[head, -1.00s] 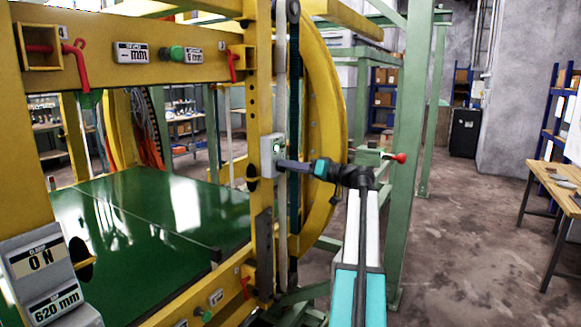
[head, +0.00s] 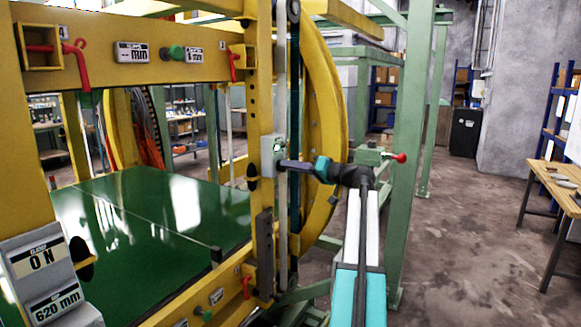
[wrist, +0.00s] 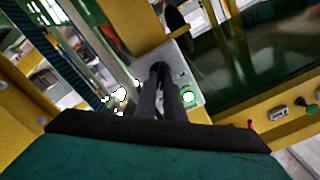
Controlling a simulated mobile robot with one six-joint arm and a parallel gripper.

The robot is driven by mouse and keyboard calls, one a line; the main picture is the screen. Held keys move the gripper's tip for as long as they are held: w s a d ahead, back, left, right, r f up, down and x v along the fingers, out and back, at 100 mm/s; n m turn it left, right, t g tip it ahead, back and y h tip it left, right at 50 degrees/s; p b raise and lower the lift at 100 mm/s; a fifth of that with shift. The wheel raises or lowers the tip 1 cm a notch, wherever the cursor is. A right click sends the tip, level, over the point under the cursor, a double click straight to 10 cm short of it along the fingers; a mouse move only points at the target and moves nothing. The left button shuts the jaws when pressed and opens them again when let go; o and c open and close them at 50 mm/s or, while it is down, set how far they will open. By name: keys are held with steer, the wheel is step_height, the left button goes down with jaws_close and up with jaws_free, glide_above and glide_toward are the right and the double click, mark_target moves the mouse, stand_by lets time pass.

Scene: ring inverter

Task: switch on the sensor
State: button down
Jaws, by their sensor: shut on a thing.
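The sensor is a small light-grey box (head: 268,158) on the yellow upright post in the head view. In the wrist view the dark fingers of my gripper (wrist: 160,70) are close together over a dark part on the box. They hide most of that part, so its position cannot be told.
A yellow ring (head: 328,130) stands close behind my wrist. A green post (head: 405,150) rises to the right of my arm. A panel reading ON and 620 mm (head: 40,268) stands at lower left. The green bed (head: 140,215) lies left of the post.

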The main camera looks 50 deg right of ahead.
stand_by(0.3)
steer(key=c, duration=1.9)
jaws_free()
steer(key=shift+o, duration=0.2)
steer(key=shift+s, duration=0.1)
steer(key=b+v, duration=0.1)
steer(key=v, duration=1.2)
steer(key=shift+s, duration=0.3)
steer(key=shift+f, duration=0.1)
